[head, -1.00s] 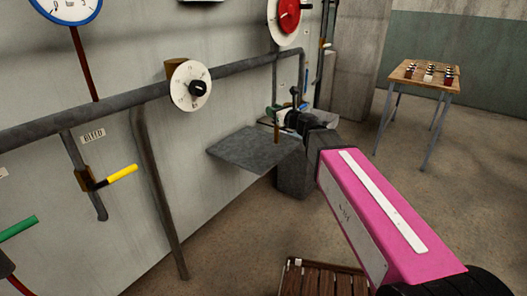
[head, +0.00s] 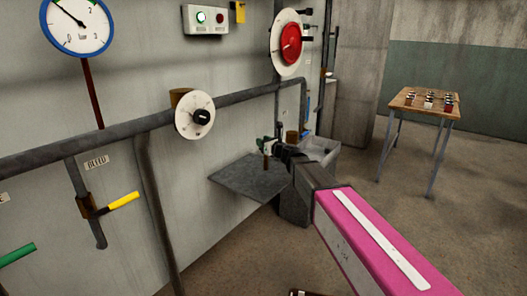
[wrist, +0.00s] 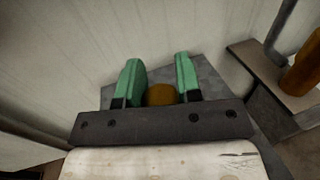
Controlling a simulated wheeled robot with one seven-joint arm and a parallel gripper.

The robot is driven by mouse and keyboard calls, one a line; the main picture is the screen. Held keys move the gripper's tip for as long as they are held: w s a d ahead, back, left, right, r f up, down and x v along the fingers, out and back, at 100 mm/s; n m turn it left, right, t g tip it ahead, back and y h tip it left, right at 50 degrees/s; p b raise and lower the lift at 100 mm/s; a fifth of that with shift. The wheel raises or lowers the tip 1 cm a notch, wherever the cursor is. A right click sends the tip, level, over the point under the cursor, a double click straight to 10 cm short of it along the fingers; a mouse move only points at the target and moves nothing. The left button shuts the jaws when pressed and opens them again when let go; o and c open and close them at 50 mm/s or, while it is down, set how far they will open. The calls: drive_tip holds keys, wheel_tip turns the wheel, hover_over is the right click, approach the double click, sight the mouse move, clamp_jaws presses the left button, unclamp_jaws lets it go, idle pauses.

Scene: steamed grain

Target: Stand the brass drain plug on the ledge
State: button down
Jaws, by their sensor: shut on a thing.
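The brass drain plug (wrist: 161,95) shows as a brown-gold round body between the green fingertips in the wrist view. My gripper (wrist: 159,82) is shut on it. In the head view my gripper (head: 268,147) is small and partly hidden by its own wrist, above the ledge. The ledge (head: 245,180) is a flat dark grey plate on the wall. It also shows behind the fingers in the wrist view (wrist: 207,86). The plug's lower end is hidden in the wrist view, and I cannot tell whether it touches the ledge.
A brown cylinder (wrist: 302,72) stands on a shelf to the right in the wrist view. A grey pipe (head: 120,118) with a white dial (head: 195,115) runs along the wall left of the ledge. A wooden table (head: 424,104) with small items stands far right. The ledge's left part is clear.

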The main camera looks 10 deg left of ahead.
drive_tip(key=shift+f, duration=2.15)
drive_tip(key=c, duration=0.8)
unclamp_jaws()
